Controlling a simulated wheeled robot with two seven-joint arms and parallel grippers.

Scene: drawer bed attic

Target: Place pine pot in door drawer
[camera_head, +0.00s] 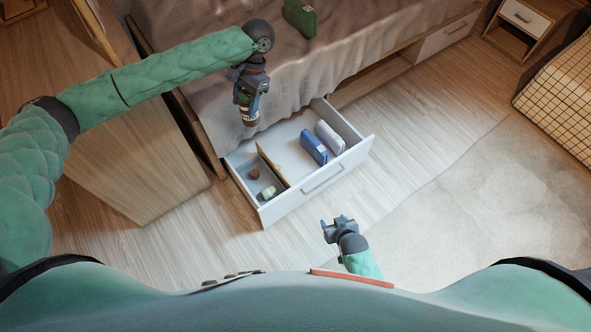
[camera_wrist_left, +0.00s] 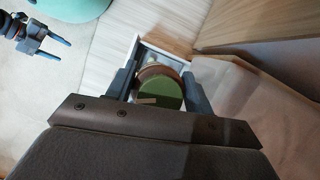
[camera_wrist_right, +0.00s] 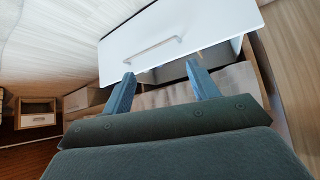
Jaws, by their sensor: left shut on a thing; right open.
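My left gripper (camera_head: 251,95) is shut on the pine pot (camera_head: 249,116), a brown and green pot with a pale label. The gripper holds it above the back left part of the open white drawer (camera_head: 317,189). In the left wrist view the pot (camera_wrist_left: 170,95) shows its green round end between the two fingers (camera_wrist_left: 160,84). The drawer's left compartment lies beneath the pot in that view, partly hidden. My right gripper (camera_head: 338,226) is open and empty in front of the drawer. In the right wrist view the drawer front (camera_wrist_right: 205,25) shows beyond its fingers (camera_wrist_right: 162,85).
The drawer holds a blue case (camera_head: 314,147), a pale case (camera_head: 330,137), a small brown item (camera_head: 254,174) and a green-white item (camera_head: 268,192). A wooden divider (camera_head: 272,165) splits it. A green case (camera_head: 300,17) lies on the bed (camera_head: 345,45). A wooden cabinet (camera_head: 135,175) stands left.

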